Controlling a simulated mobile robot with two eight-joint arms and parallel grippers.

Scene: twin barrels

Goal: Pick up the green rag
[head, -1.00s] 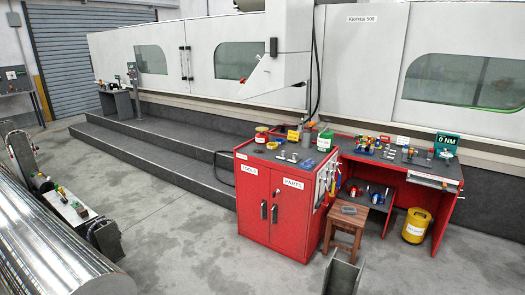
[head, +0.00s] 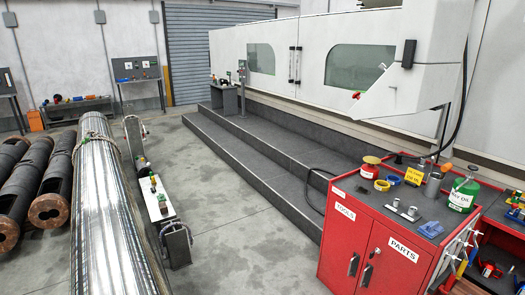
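I cannot make out a green rag for certain. A small green item (head: 153,184) lies on the white-topped narrow bench (head: 158,207) beside the large shiny cylinder, too small to identify. A blue crumpled cloth (head: 431,229) lies on top of the red cabinet (head: 340,240) at the right. A green container (head: 463,195) with a white label stands near the cabinet's back right corner. Neither of my grippers is in view.
The big metal cylinder (head: 105,215) and several dark pipes (head: 60,180) fill the left. Grey steps (head: 255,140) run along the white machine (head: 310,60). The grey floor (head: 235,215) between bench, steps and cabinet is clear.

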